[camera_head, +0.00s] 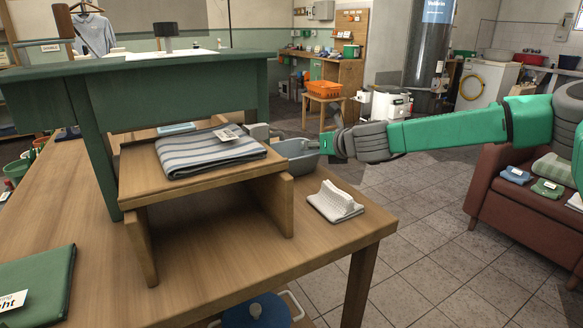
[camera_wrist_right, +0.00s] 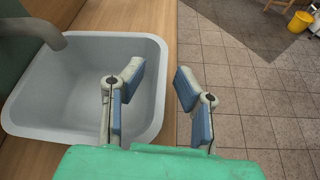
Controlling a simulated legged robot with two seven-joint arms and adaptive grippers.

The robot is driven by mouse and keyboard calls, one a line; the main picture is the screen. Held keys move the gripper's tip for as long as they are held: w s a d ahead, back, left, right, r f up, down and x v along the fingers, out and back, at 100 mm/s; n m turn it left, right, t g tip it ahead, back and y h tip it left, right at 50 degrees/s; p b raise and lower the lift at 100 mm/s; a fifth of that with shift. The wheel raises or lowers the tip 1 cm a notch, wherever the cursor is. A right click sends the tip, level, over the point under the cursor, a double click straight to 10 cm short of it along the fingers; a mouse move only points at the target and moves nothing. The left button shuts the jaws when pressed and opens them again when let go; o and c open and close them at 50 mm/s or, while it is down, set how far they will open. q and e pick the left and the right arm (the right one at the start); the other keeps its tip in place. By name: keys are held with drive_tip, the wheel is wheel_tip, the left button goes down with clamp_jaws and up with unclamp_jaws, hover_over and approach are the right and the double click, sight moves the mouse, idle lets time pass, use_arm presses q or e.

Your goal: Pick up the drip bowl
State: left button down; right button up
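The drip bowl (camera_head: 298,157) is a grey, rounded rectangular basin on the wooden table, behind the small wooden stand. In the right wrist view the empty drip bowl (camera_wrist_right: 72,95) fills the left side. My right gripper (camera_head: 327,146) comes in from the right at the bowl's right end. In the wrist view my right gripper (camera_wrist_right: 160,76) is open, with one finger over the bowl's inside and the other outside its right wall. I cannot tell whether the fingers touch the wall. The stand hides part of the bowl in the head view. My left gripper is not in view.
A grey spout (camera_wrist_right: 35,35) reaches over the bowl's left side. The stand (camera_head: 205,178) carries a striped folded towel (camera_head: 208,152). A white ridged item (camera_head: 335,202) lies near the table's right edge. Open tiled floor (camera_wrist_right: 245,95) lies right of the table.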

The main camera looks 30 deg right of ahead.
drive_tip(key=shift+w+f, duration=0.15)
drive_tip(key=shift+w, duration=0.3)
clamp_jaws()
